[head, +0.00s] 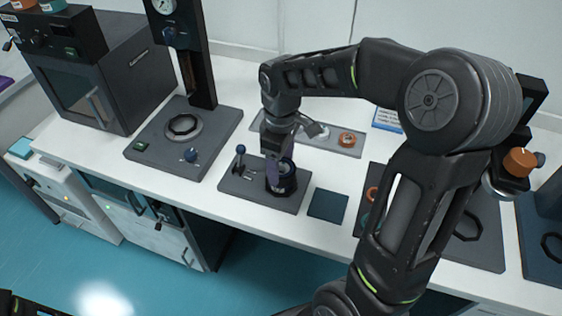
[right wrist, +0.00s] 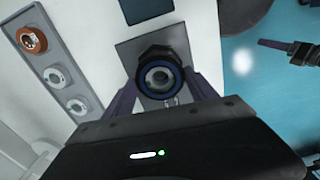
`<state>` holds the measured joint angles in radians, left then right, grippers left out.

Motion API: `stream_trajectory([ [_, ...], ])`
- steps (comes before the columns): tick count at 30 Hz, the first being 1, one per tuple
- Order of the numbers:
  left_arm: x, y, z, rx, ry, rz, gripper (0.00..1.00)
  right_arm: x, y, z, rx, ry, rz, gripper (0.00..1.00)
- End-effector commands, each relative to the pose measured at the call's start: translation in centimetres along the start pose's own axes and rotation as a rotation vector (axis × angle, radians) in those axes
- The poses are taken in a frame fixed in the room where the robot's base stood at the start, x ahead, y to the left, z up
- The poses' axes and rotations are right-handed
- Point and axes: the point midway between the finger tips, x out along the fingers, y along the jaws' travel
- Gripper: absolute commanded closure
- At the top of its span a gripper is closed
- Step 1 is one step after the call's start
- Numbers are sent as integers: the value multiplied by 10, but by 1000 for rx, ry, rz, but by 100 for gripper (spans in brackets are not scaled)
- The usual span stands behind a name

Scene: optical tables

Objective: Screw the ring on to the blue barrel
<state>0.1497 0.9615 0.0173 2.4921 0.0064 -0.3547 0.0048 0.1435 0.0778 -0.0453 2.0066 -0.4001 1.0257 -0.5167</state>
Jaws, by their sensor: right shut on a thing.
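The blue barrel (right wrist: 183,78) stands in a dark fixture (head: 245,187) on the white table. In the right wrist view I see it end-on as a blue circle inside a black faceted collar (right wrist: 153,53), with a grey circle at its centre. My right gripper (head: 281,180) points down over it, with a purple finger on each side in the right wrist view (right wrist: 162,88). It is shut on the ring at the barrel's top. The ring's outline and seating are hard to make out. My left gripper (right wrist: 270,44) appears away from the table, over the blue floor; its jaw opening is unclear.
A grey tray (head: 296,136) behind the fixture holds an orange ring (head: 347,139) and pale round pieces. A press (head: 185,135) stands at the left.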

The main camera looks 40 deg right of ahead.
Motion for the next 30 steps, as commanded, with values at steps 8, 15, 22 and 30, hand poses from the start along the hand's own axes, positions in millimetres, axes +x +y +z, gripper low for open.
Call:
stream_trajectory([
  [8, 1, 0, 0, 0, 0, 0, 31, 0, 0, 0, 35, 0, 0, 90],
  [15, 6, -2, 0, 0, 0, 0, 31, 2, 0, 0, 377, 0, -1, 90],
  [22, 11, -4, 0, 0, 0, 0, 31, 2, 0, 0, 805, -1, -1, 90],
  [30, 16, -6, 0, 0, 0, 0, 31, 2, -1, 0, 1297, 0, -1, 90],
])
